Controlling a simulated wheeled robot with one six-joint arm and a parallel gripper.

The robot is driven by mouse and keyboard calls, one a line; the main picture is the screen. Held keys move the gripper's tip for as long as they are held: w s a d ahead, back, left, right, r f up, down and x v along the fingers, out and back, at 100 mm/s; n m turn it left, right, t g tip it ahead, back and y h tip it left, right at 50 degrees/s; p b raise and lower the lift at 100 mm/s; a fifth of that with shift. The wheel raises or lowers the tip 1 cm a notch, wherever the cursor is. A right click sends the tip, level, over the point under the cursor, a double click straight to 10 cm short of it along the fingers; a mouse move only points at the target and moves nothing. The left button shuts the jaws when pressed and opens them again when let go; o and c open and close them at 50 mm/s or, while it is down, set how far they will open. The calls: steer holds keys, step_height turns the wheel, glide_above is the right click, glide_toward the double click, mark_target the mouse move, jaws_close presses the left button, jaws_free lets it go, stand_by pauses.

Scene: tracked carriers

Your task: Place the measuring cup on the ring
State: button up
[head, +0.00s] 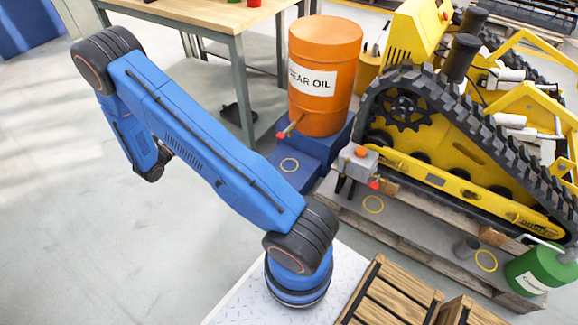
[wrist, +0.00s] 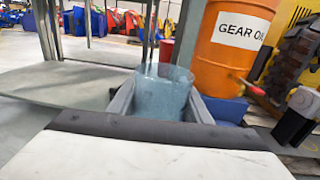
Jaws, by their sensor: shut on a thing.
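In the wrist view, my gripper (wrist: 160,103) is shut on a translucent bluish measuring cup (wrist: 168,95), which stands between the fingers with its rim up. In the head view the gripper and cup are hidden behind my blue arm. Three yellow rings show in the head view: one on the blue step (head: 289,164) below the drum's tap, one on the grey pallet deck (head: 373,204) below the grey box, and one at the pallet's right (head: 486,261). I cannot tell which ring is meant. The cup is away from all of them.
The orange gear oil drum (head: 325,75) with its red-handled tap stands on a blue base. A yellow tracked carrier (head: 440,150) fills the right. A small grey cup (head: 466,248) and a green can (head: 540,270) are near the right ring. A workbench (head: 225,15) stands behind; floor at left is clear.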

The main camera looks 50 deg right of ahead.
steer(key=s+d+f+m+g, duration=0.2)
steer(key=s+d+f+g, duration=0.1)
steer(key=s+d+f, duration=0.4)
steer(key=s+d+f+m+g, duration=0.1)
steer(key=s+d+f+g, duration=0.25)
steer(key=s, duration=0.55)
steer(key=s+d+f+m+g, duration=0.2)
steer(key=s+d+f, duration=0.35)
steer(key=s, duration=0.25)
steer(key=s+d+f, duration=0.2)
steer(key=d, duration=0.6)
steer(key=s+d+f, duration=0.2)
steer(key=s+d, duration=0.1)
steer(key=d, duration=0.5)
steer(key=shift+d+f+y, duration=0.15)
steer(key=shift+d+y, duration=0.15)
steer(key=shift+d, duration=0.1)
steer(key=o, duration=1.2)
steer(key=shift+f, duration=0.1)
steer(key=shift+c, duration=0.2)
